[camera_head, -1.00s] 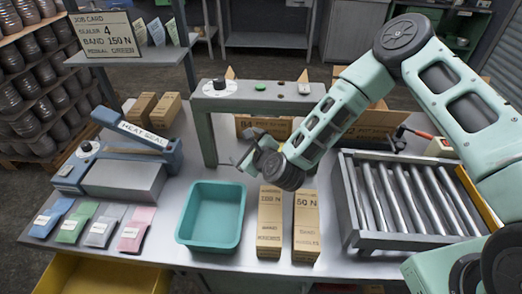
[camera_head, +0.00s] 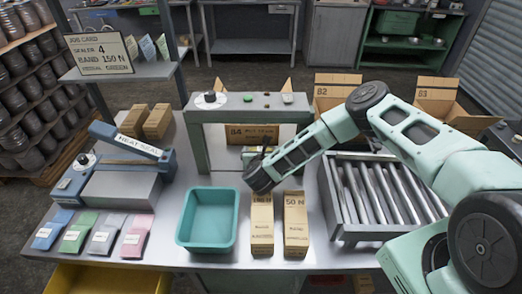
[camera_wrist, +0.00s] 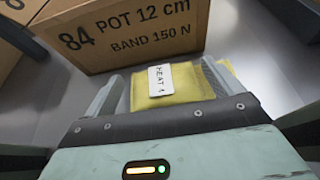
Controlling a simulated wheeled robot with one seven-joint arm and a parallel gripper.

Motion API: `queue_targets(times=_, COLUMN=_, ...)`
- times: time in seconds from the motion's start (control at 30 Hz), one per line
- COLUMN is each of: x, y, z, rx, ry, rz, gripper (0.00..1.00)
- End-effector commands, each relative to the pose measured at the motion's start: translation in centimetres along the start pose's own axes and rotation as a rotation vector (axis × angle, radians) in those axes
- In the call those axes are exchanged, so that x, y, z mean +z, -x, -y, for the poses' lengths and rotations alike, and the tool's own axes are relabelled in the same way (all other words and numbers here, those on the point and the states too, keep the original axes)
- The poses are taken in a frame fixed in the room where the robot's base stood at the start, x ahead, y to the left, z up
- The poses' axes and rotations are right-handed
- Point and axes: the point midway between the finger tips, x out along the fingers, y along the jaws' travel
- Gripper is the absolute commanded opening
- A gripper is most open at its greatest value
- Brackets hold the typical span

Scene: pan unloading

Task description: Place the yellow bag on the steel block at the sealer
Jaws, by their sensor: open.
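The yellow bag (camera_wrist: 188,88) shows in the wrist view with a white label reading "HEAT 4". It lies between the two spread fingers of my gripper (camera_wrist: 163,86), in front of the box marked 84. My gripper is open; I cannot tell whether a finger touches the bag. The steel block (camera_head: 118,191) is at the left, in front of the blue heat sealer (camera_head: 135,146). Its top looks bare.
A teal tray (camera_head: 207,220) and two upright cartons (camera_head: 262,225) stand between my gripper and the front edge. Blue, green, grey and pink bags (camera_head: 100,238) lie front left. A roller rack (camera_head: 375,195) is right.

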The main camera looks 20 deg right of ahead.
Motion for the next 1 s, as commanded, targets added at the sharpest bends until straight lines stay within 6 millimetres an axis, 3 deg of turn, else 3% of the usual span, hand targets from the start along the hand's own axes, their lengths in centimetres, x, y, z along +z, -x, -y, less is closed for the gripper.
queue_targets(times=0.2, x=0.1, y=-2.0, z=0.0, rx=-0.001, ry=0.0, rz=0.001, gripper=0.92)
queue_targets(times=0.47, x=0.0, y=-2.3, z=0.0, rx=0.001, ry=0.0, rz=0.0, gripper=0.92)
queue_targets(times=0.6, x=0.0, y=-2.2, z=0.0, rx=0.001, ry=0.001, rz=0.0, gripper=0.53)
queue_targets(times=0.67, x=0.0, y=-2.2, z=0.0, rx=0.0, ry=0.001, rz=0.0, gripper=0.41)
queue_targets(times=1.0, x=0.1, y=-2.1, z=0.0, rx=0.001, ry=0.0, rz=0.001, gripper=0.37)
